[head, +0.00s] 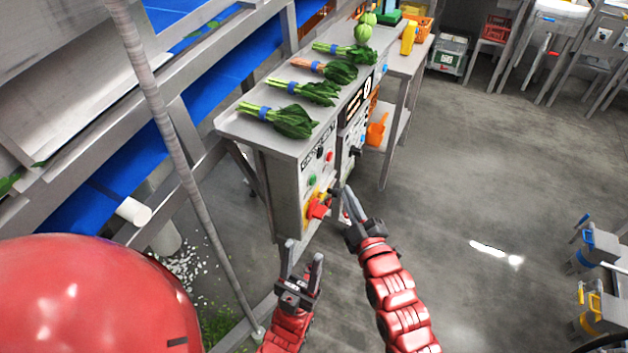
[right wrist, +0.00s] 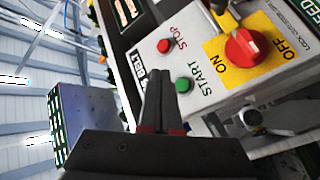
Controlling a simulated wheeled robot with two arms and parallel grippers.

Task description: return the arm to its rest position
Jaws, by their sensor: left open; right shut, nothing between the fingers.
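My right gripper (head: 346,203) is shut and empty in front of the grey control cabinet (head: 283,185), close to its lower front. In the right wrist view its closed fingers (right wrist: 161,88) point up toward the panel, left of the green START button (right wrist: 184,86); I cannot tell whether they touch it. My left gripper (head: 302,262) is lower, open and empty, below the cabinet's red rotary switch (head: 318,207). That switch also shows on a yellow ON/OFF plate in the right wrist view (right wrist: 246,47). A red STOP button (right wrist: 165,46) sits above START.
Several banded bunches of greens (head: 288,121) lie along the cabinet's top. A blue conveyor (head: 95,190) in a metal frame runs at the left. A side table (head: 411,60) stands behind.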

